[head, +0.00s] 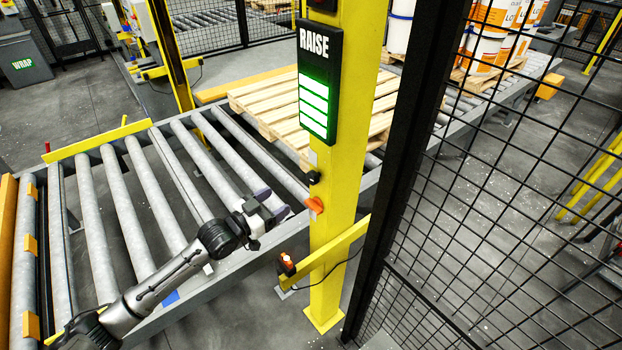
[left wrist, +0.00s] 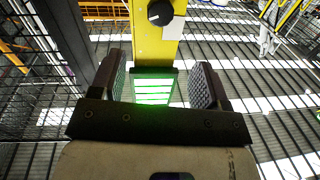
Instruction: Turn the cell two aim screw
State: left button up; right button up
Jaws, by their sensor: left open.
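My left gripper (head: 272,212) is open and empty, over the near edge of the roller conveyor and just left of the yellow post (head: 345,130). In the left wrist view its two dark ridged fingers (left wrist: 161,84) stand apart, with the post and a green-lit panel behind the gap. A small black knob (head: 313,177) and an orange knob (head: 315,205) are on the post, right of the gripper. The black knob also shows in the left wrist view (left wrist: 160,12). A small orange-topped device (head: 287,263) sits lower on a yellow bracket. I cannot tell which part is the aim screw.
The panel (head: 319,85) reads RAISE with several green bars. A wooden pallet (head: 270,105) lies on the conveyor (head: 100,225) behind the post. A black mesh fence (head: 490,180) stands at the right. Pails (head: 485,45) stand on a farther pallet. A cable hangs near the bracket.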

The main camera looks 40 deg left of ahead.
aim_at(310, 179)
pick_arm(q)
jog(key=w, duration=0.4)
jog(key=w+d, duration=0.1)
jog(key=w, duration=0.4)
jog(key=w+d, duration=0.1)
jog(key=w, duration=0.3)
jog(key=shift+w, duration=0.15)
jog(key=c, duration=0.9)
